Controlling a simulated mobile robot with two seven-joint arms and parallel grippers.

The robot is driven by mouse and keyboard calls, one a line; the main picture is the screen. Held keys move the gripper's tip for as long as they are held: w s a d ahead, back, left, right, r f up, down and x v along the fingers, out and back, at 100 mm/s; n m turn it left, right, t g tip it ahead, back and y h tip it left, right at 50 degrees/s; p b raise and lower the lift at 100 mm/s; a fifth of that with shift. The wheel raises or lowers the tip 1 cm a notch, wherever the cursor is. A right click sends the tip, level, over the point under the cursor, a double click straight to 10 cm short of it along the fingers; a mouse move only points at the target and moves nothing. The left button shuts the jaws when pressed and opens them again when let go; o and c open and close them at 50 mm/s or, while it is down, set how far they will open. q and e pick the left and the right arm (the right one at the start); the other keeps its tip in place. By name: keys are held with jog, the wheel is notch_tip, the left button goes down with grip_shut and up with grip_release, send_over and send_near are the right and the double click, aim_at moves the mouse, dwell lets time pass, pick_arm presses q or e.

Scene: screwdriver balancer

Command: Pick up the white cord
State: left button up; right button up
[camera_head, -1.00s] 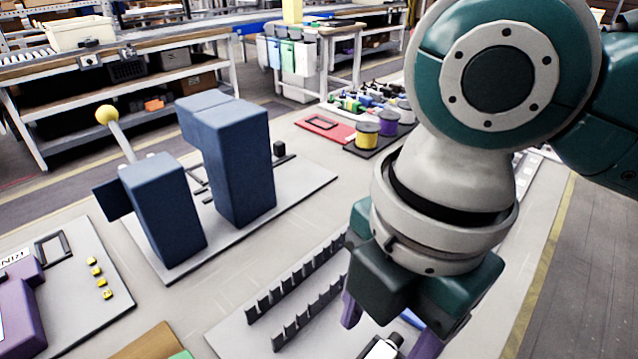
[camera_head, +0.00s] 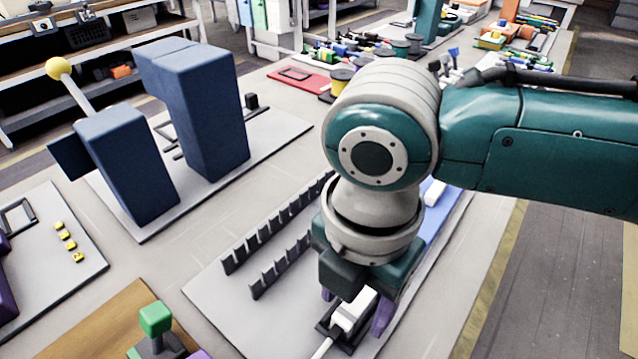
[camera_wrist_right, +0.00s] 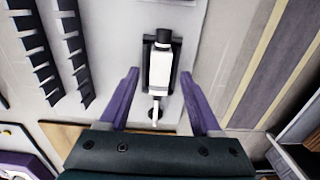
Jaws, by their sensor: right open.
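The white cord has a blocky white end (camera_head: 354,311) in a small black holder on a pale grey board, and its thin white lead (camera_head: 322,348) runs toward the bottom edge. In the right wrist view the white end (camera_wrist_right: 161,70) lies in its black holder with the lead toward my gripper. My right gripper (camera_head: 352,309) is open, its purple fingers pointing down on either side of the cord. In the right wrist view the open fingers (camera_wrist_right: 160,75) straddle it with gaps on both sides. My left gripper is not in view.
Dark toothed racks (camera_head: 278,238) stand on the board left of the gripper. Tall blue blocks (camera_head: 205,110) stand further left. A green-topped lever (camera_head: 156,318) is at the bottom. A blue strip (camera_head: 436,222) lies behind my arm. The board between racks and holder is clear.

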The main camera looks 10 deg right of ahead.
grip_shut()
dwell(0.5)
